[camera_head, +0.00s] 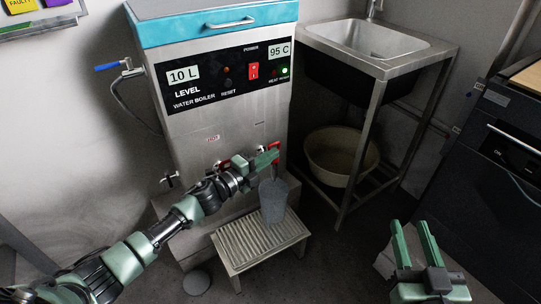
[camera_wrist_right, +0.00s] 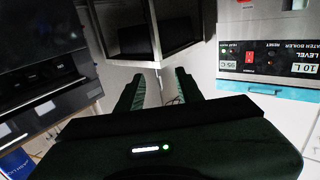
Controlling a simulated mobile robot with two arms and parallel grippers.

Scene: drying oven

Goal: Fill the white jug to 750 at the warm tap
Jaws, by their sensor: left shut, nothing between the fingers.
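The jug (camera_head: 273,203) looks grey in the dim light and stands upright on the slatted metal stand (camera_head: 240,254) in front of the water boiler (camera_head: 228,125). Its scale and water level cannot be read. My left gripper (camera_head: 272,157) is shut and empty at the boiler's right-hand tap, beside its red handle (camera_head: 274,146), just above the jug. Whether it touches the handle, and whether water runs, I cannot tell. Another red tap handle (camera_head: 218,164) is partly hidden behind my left arm. My right gripper (camera_head: 414,240) is open and empty at the lower right, away from the jug.
The boiler panel reads 10 L and 95 C, with a lit red switch (camera_head: 253,70). A metal sink (camera_head: 372,40) stands at the right, with a pale basin (camera_head: 340,156) under it. A dark oven (camera_head: 505,150) is at the far right. A blue-handled valve (camera_head: 107,67) is on the left wall.

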